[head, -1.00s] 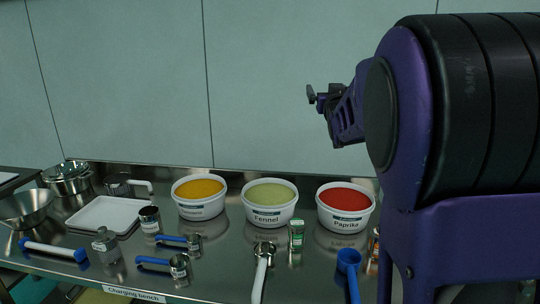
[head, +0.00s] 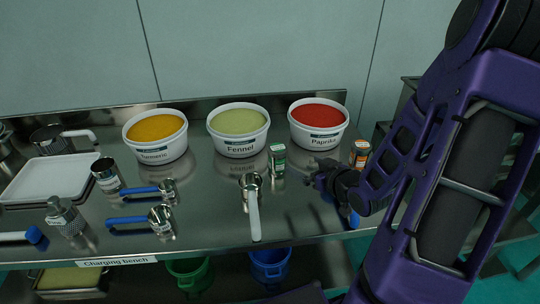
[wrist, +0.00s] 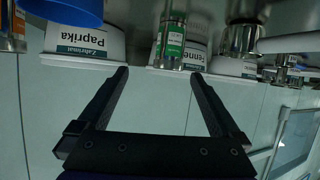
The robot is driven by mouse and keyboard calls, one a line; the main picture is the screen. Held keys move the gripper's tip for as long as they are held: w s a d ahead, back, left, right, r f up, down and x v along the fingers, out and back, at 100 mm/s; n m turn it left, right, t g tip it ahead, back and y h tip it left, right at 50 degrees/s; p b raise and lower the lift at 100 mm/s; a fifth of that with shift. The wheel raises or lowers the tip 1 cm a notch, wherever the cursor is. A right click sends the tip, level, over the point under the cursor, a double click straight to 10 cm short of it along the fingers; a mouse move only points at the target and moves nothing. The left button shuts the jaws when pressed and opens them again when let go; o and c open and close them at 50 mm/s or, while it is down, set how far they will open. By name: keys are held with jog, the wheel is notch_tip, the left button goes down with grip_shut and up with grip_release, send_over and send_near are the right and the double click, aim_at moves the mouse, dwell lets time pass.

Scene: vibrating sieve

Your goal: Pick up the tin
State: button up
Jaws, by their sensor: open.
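A small tin with a green label (head: 277,160) stands on the bench in front of the fennel tub. It also shows in the wrist view (wrist: 171,42), beyond the fingertips and roughly in line with the gap between them. My gripper (head: 312,170) is right of this tin, above the bench, with its jaws apart and nothing between them; the open fingers show in the wrist view (wrist: 159,76). A similar container with an orange label (head: 360,153) stands to the right, behind my wrist; only its edge shows in the wrist view (wrist: 12,30).
Tubs of turmeric (head: 156,145), fennel (head: 240,142) and paprika (head: 317,136) stand along the back. A metal scoop with a pale handle (head: 253,215) lies left of the green tin. A blue scoop (wrist: 65,10) is close to my gripper. A labelled metal cup (head: 106,174) and white tray (head: 45,178) are left.

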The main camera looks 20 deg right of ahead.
aim_at(282, 160)
jog(key=shift+s+a+f+y, duration=0.1)
jog(key=shift+a+f+y, duration=0.1)
jog(key=shift+a, duration=0.25)
jog(key=shift+s+a+f+y, duration=0.1)
jog(key=shift+a+f, duration=0.05)
jog(key=shift+a, duration=0.3)
jog(key=b+x, duration=0.2)
jog(key=x, duration=0.8)
jog(key=shift+w+f, duration=0.15)
jog(key=shift+w, duration=0.25)
jog(key=shift+r+b+x, duration=0.15)
jog(key=shift+b+x, duration=0.1)
jog(key=shift+x, duration=1.2)
jog(key=shift+r+b+x, duration=0.2)
jog(key=shift+b+x, duration=0.05)
jog(key=shift+x, duration=1.25)
jog(key=shift+w, duration=0.1)
jog(key=shift+c, duration=0.3)
jog(key=c, duration=1.4)
